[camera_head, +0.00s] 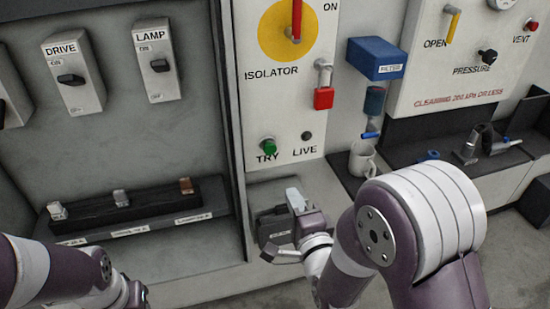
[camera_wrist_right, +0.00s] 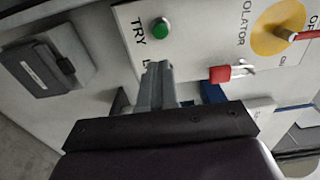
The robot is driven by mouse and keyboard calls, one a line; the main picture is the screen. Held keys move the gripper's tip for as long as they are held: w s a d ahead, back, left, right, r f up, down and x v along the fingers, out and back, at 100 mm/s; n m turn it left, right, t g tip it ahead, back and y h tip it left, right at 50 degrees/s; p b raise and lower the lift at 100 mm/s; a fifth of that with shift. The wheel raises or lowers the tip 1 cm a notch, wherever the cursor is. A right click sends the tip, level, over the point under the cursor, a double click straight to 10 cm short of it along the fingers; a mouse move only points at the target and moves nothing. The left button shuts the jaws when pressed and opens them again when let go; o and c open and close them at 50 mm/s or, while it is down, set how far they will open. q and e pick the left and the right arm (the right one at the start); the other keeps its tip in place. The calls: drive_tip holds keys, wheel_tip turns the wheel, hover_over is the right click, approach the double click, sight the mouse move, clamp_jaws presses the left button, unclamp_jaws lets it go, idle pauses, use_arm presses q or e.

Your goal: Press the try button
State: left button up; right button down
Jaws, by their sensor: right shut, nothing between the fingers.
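The green TRY button (camera_head: 269,146) sits low on the white isolator panel, above its "TRY" label. In the right wrist view the green button (camera_wrist_right: 162,27) is just beyond my fingertips, with a gap in the picture. My right gripper (camera_head: 294,196) is below and slightly right of the button in the head view, in front of the lower ledge. In the right wrist view its fingers (camera_wrist_right: 157,75) are together and hold nothing. I cannot tell its exact distance from the panel. My left arm shows at the lower left, but its gripper is not visible.
The dark LIVE indicator (camera_head: 307,136) is right of the button. A red padlock (camera_head: 323,98) hangs above it, below the yellow isolator disc (camera_head: 272,42). A dark box (camera_head: 272,228) lies on the ledge by my right gripper. A white mug (camera_head: 362,158) stands to the right.

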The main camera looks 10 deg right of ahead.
sight(271, 151)
drive_tip(key=w+p, duration=0.1)
drive_tip(key=w, duration=0.3)
drive_tip(key=w+p, duration=0.1)
drive_tip(key=w, duration=0.4)
drive_tip(key=w+p, duration=0.1)
drive_tip(key=w, duration=0.4)
drive_tip(key=shift+a, duration=0.25)
use_arm(q)
wheel_tip(271, 151, up, 3)
drive_tip(key=shift+r, duration=0.1)
use_arm(e)
drive_tip(key=shift+f, duration=0.1)
